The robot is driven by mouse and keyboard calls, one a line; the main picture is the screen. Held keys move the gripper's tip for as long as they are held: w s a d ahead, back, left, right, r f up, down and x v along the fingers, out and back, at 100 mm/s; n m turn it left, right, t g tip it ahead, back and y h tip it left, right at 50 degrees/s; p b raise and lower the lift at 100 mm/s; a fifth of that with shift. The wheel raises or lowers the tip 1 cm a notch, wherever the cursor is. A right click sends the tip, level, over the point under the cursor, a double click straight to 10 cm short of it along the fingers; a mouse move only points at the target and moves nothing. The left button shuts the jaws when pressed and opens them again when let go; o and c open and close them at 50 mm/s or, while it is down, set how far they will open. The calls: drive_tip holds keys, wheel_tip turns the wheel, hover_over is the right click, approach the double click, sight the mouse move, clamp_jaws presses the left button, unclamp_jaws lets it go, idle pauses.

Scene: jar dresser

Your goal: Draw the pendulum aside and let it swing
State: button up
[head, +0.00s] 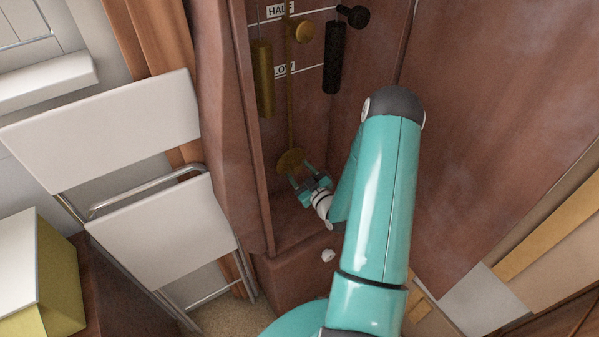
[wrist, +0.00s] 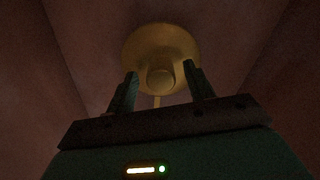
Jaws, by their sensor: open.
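The pendulum is a thin brass rod (head: 290,110) with a round brass bob (head: 290,160) at its lower end, hanging inside the tall brown clock case. My gripper (head: 303,175) is low in the case, just below and to the right of the bob. My gripper (wrist: 161,72) is open there, with one finger on each side of the disc's lower part. I cannot tell whether either finger touches it.
A brass cylinder weight (head: 264,80) hangs left of the rod and a black one (head: 333,60) hangs right. The case's side walls (head: 255,150) stand close around my gripper. A white folding chair (head: 160,215) and a yellow-sided box (head: 55,275) are outside at left.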

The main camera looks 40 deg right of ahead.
drive_tip(key=shift+w, duration=0.35)
clamp_jaws()
drive_tip(key=a+m, duration=0.1)
drive_tip(key=a, duration=0.6)
drive_tip(key=shift+w+a+r, duration=0.2)
drive_tip(key=shift+w+a, duration=0.05)
drive_tip(key=shift+a, duration=0.1)
